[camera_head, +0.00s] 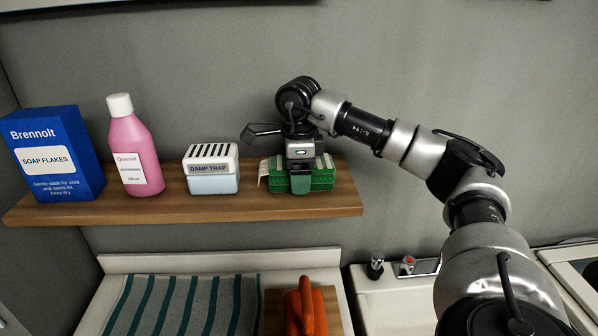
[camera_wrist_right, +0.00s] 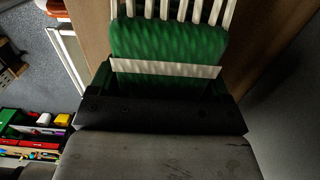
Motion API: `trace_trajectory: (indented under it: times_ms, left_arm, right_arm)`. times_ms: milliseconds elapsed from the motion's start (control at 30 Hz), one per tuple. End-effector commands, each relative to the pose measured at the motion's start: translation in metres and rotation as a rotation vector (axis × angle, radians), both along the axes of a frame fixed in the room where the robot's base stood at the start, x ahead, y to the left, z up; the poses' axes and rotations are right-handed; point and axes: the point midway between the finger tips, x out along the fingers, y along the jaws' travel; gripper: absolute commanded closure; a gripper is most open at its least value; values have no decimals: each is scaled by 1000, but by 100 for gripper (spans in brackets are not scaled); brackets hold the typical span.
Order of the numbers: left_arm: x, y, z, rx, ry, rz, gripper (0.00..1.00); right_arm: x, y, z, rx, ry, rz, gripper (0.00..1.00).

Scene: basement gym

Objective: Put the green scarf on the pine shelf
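The green scarf (camera_head: 322,177) is a folded bundle with white fringe at its left end, lying at the right end of the pine shelf (camera_head: 200,208). My right gripper (camera_head: 300,176) points down over the scarf, one finger against its front face; the far finger is hidden. In the right wrist view the scarf (camera_wrist_right: 168,43) fills the space between the fingers, with a white band across it and the fringe at the top. The gripper looks shut on it. The shelf's wood (camera_wrist_right: 262,35) shows beside it. My left gripper is not in view.
A blue soap flakes box (camera_head: 52,155), a pink bottle (camera_head: 134,150) and a white damp trap tub (camera_head: 211,170) stand on the shelf left of the scarf. Below are a striped teal cloth (camera_head: 185,305) and an orange object (camera_head: 306,308). The wall is close behind.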

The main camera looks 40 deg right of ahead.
Motion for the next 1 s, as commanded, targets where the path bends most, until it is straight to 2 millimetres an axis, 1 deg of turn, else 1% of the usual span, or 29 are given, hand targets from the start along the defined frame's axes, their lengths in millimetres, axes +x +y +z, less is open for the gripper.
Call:
trace_trajectory:
  times_ms: [33, 133, 333, 433, 500, 567, 633, 700, 767, 800, 900, 1000]
  left_arm:
    - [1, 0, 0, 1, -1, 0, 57]
    - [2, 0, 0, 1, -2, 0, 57]
    - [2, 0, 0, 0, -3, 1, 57]
    - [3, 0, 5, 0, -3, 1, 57]
    - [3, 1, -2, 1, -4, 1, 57]
    - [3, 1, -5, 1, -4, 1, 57]
    - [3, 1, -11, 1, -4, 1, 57]
    - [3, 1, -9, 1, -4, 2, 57]
    - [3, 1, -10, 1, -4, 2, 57]
    - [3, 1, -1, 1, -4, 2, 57]
    - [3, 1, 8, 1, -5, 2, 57]
    - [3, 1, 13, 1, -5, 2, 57]
  right_arm:
    - [0, 0, 0, 0, 0, 0, 16]
    - [0, 0, 0, 0, 0, 0, 0]
    - [0, 0, 0, 0, 0, 0, 0]
    - [0, 0, 6, 0, -1, 0, 0]
    - [1, 1, 10, 1, -3, 0, 0]
    - [2, 1, 19, 2, -6, 1, 0]
    - [1, 1, 32, 2, -6, 2, 0]
    - [1, 1, 52, 2, -7, 0, 0]
    - [1, 1, 66, 1, -7, 1, 0]
    - [1, 0, 79, 0, -6, 0, 0]
    - [0, 0, 97, -1, -4, 0, 0]
    - [1, 0, 110, 0, -4, 1, 0]
